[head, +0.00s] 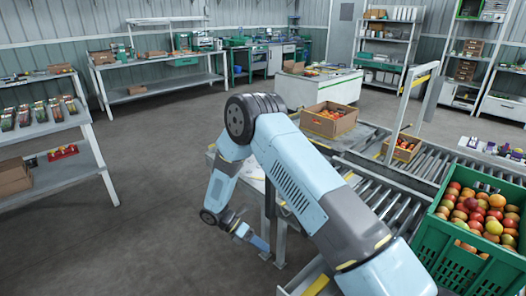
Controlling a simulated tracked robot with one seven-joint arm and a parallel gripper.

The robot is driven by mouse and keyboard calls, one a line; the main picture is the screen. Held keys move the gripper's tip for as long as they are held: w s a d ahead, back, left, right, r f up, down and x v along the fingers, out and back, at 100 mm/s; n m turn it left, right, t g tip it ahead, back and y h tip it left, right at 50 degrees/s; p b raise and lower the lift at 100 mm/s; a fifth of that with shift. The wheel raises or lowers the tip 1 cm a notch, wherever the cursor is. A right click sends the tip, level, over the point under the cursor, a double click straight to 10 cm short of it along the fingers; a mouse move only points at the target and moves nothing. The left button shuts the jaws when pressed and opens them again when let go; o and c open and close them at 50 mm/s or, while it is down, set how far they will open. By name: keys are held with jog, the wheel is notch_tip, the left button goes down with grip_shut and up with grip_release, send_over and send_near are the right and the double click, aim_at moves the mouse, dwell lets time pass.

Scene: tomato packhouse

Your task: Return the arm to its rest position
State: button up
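My light blue and grey arm rises from the bottom right of the head view, bends at a high elbow and hangs down on the left side. My gripper (262,244) is at the low end of the arm, small in the picture, beside the legs of a stand near the conveyor. Its fingers are too small to tell whether they are open or shut. I cannot make out anything held in it.
A green crate of tomatoes (448,262) stands at the right by the roller conveyor (372,190). Cardboard boxes of tomatoes (345,123) (404,156) sit on the conveyor. A shelf rack (70,172) stands at the left, a workbench (160,63) at the back. The floor between is clear.

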jog(key=d+r+m+t+y, duration=0.15)
jog(key=d+r+m, duration=0.25)
jog(key=r, duration=0.7)
jog(key=d+r+m+y, duration=0.3)
jog(key=d+r+m, duration=0.15)
jog(key=r, duration=0.65)
jog(key=d+r+m+y, duration=0.2)
jog(key=d+r+m, duration=0.2)
jog(key=r, duration=0.7)
jog(key=s+d+r+m+t+y, duration=0.1)
jog(key=s+d+r+m+t, duration=0.1)
jog(key=s+d+r+m, duration=0.2)
jog(key=s+d+r+m+t+y, duration=0.2)
jog(key=s+d+r+m+t, duration=0.1)
jog(key=s, duration=0.7)
jog(key=s+d+r+m+t+y, duration=0.1)
jog(key=s+d+r+m+t, duration=0.2)
jog(key=r, duration=0.6)
jog(key=s+d+m, duration=0.2)
jog(key=s+m, duration=0.1)
jog(key=s, duration=0.1)
jog(key=shift+s, duration=0.4)
